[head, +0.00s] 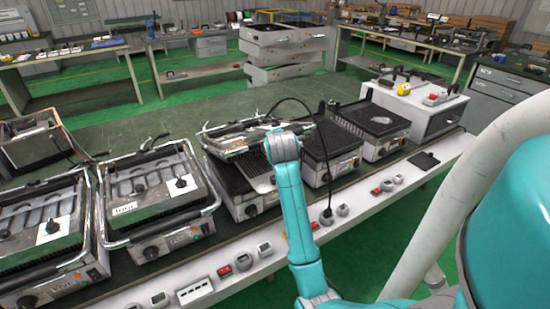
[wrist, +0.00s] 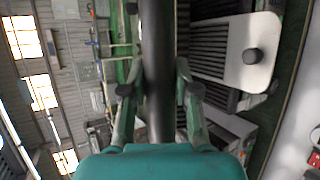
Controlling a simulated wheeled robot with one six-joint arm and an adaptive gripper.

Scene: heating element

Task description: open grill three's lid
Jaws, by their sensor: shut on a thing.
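Grill three (head: 240,203) is the middle grill in the row, directly beyond my arm in the head view. Its lid (head: 228,143) stands raised and tilted above the black lower plate, so a gap shows between them. My gripper (wrist: 159,95) is shut on the lid's dark handle bar (wrist: 158,45), which runs between the two fingers in the wrist view. In the head view my wrist hides the fingers and part of the lid.
Closed grills stand close on the left, grill four (head: 160,190) and grill five (head: 45,230). Black-topped grills (head: 372,120) stand on the right. A black cable (head: 325,165) hangs near my wrist. A switch panel (head: 195,290) runs along the bench front.

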